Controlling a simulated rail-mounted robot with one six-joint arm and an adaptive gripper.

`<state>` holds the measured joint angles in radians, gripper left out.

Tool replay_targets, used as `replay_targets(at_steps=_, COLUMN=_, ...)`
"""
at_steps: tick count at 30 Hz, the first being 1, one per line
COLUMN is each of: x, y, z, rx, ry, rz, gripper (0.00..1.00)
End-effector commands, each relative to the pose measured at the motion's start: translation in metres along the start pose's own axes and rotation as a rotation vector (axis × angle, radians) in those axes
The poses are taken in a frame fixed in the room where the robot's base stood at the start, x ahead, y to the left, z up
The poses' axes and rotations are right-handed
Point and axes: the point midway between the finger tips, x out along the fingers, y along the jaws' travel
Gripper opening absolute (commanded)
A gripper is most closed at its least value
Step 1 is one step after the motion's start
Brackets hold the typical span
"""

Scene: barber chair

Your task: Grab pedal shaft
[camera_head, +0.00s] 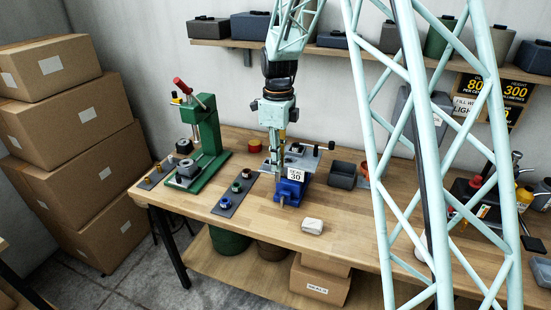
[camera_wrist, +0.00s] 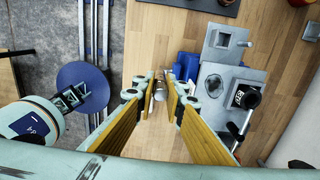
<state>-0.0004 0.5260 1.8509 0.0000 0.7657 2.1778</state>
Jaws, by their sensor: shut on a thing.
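My gripper (camera_head: 281,148) points down over the workbench, just behind and above a blue fixture (camera_head: 290,190) with a white "SEAL 30" label. In the wrist view, its two yellow-padded fingers (camera_wrist: 163,86) close toward each other on a small shiny grey cylinder (camera_wrist: 160,92), which looks like the pedal shaft. Most of the shaft is hidden by the fingers. The head view is too small to show the shaft clearly. A grey metal vise-like fixture (camera_wrist: 222,85) lies right of the fingers in the wrist view, close beside them, with part of the blue fixture next to it.
A green press (camera_head: 208,135) with a red-tipped lever stands left on the wooden bench (camera_head: 345,215). A dark mat (camera_head: 232,200) holds several small rings. A dark bin (camera_head: 343,175) stands to the right. The bench's front middle is mostly clear.

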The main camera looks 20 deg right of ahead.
Motion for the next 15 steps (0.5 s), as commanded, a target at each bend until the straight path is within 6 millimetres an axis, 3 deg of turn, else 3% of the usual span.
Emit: replay_targets(at_steps=15, x=-0.0016, y=0.0098, z=-0.0068, rx=0.0, ry=-0.001, rz=-0.001, gripper=0.0)
